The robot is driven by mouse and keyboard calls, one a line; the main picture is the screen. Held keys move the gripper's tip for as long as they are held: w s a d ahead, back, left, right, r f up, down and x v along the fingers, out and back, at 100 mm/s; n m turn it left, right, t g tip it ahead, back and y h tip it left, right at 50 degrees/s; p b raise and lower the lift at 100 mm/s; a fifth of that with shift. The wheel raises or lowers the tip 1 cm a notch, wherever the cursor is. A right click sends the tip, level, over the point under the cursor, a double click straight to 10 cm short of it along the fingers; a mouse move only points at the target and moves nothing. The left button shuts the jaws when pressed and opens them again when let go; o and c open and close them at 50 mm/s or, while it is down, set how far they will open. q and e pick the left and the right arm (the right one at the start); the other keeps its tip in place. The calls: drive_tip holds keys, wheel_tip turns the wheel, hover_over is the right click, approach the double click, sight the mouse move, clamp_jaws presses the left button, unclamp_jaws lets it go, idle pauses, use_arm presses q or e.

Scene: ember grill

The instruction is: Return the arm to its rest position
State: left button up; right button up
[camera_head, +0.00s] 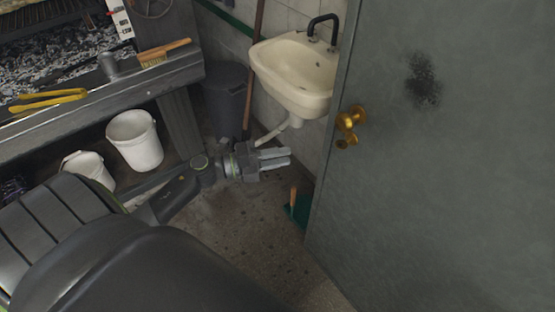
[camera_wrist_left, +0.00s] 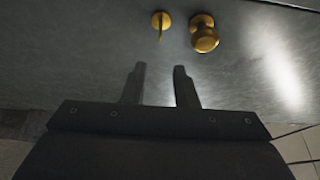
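My left gripper (camera_head: 289,158) is in the middle of the head view, on an arm that comes in from the left. It points right toward the grey door (camera_head: 450,170), over the floor and below the sink. In the left wrist view, the two fingers of my left gripper (camera_wrist_left: 160,75) stand apart with nothing between them. The door surface (camera_wrist_left: 90,45) lies ahead of them, with a brass knob (camera_wrist_left: 204,35) and a small brass lock piece (camera_wrist_left: 161,20) beyond the fingertips. My right gripper is not in view.
A white sink (camera_head: 295,72) hangs on the wall behind my left gripper. A dark bin (camera_head: 225,100) stands beside it. A grill bench (camera_head: 100,95) with yellow tongs (camera_head: 48,98) and a brush (camera_head: 163,52) is at left. White buckets (camera_head: 135,140) sit underneath. A green dustpan (camera_head: 298,210) is near the door.

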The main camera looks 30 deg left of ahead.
use_arm(q)
drive_tip(key=shift+s+a, duration=0.1)
drive_tip(key=shift+s, duration=0.05)
idle(0.4)
drive_tip(key=a+f+n+t+y, duration=0.2)
drive_tip(key=a+f+n+y, duration=0.3)
drive_tip(key=f+n, duration=0.35)
drive_tip(key=s+a+f+n+g+y, duration=0.2)
drive_tip(key=s+a+f+n+y, duration=0.25)
drive_tip(key=f, duration=0.75)
drive_tip(key=s+a+f+n+g+y, duration=0.2)
drive_tip(key=s+f+n+y, duration=0.35)
drive_tip(key=f, duration=0.55)
drive_tip(key=s+d+f+n+g, duration=0.3)
drive_tip(key=s+f, duration=0.2)
drive_tip(key=s, duration=0.4)
drive_tip(key=s+d+f+n+g+h, duration=0.1)
drive_tip(key=s+d+f+n+g, duration=0.1)
drive_tip(key=s+f, duration=0.4)
drive_tip(key=s+d+f+n+g+h, duration=0.1)
drive_tip(key=s+d+f+n+g, duration=0.2)
drive_tip(key=s, duration=1.1)
wheel_tip(320, 180, down, 3)
drive_tip(key=shift+d+f+n+g, duration=0.2)
drive_tip(key=shift+d+n+g, duration=0.15)
drive_tip(key=shift+d+g, duration=0.6)
drive_tip(key=shift+s+a, duration=0.1)
drive_tip(key=shift+a, duration=0.05)
